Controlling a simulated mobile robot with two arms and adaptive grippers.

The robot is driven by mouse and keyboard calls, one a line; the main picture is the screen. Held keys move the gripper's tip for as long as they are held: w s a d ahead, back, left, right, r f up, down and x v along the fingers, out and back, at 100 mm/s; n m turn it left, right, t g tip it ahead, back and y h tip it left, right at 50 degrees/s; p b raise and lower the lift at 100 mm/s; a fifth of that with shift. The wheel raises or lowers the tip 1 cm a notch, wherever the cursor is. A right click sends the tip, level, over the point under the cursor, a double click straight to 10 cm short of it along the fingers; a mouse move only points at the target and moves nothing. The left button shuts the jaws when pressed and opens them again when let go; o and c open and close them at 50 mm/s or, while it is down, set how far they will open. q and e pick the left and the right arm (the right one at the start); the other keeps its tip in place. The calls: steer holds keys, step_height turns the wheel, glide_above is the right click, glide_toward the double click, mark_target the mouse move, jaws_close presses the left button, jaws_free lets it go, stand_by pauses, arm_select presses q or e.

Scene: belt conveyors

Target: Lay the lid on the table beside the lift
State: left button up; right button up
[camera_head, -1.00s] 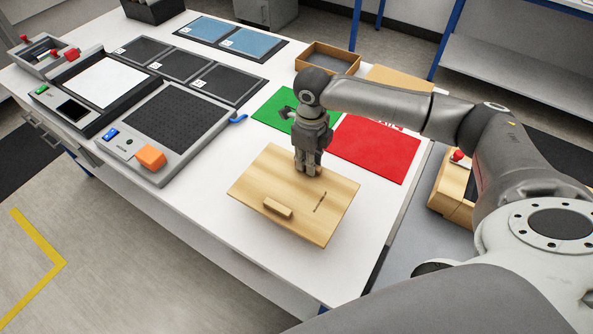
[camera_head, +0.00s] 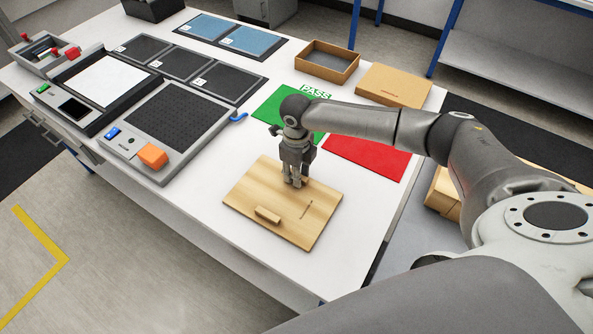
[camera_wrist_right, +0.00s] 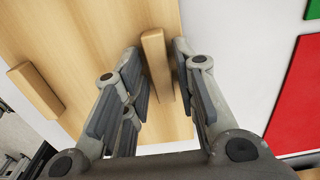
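The wooden lid (camera_head: 310,222) lies on the white table, near its front right part, and looks flat on it. One wooden grip bar (camera_head: 267,215) shows on its near side; this bar is also at the left of the wrist view (camera_wrist_right: 35,88). My right gripper (camera_head: 296,184) is over the lid's far side. In the wrist view its fingers (camera_wrist_right: 158,75) stand on both sides of a second grip bar (camera_wrist_right: 156,55), with a narrow gap at each side. My left gripper is out of view.
A light wooden box (camera_head: 443,192) stands off the table's right edge, partly behind my arm. A green PASS mat (camera_head: 270,103) and red mat (camera_head: 375,160) lie beyond the lid. A grey device with an orange block (camera_head: 152,156) is to the left. White table is free around the lid.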

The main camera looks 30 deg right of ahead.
steer(key=shift+o, duration=0.3)
step_height(320, 180, up, 12)
steer(key=b, duration=0.2)
stand_by(0.3)
stand_by(0.4)
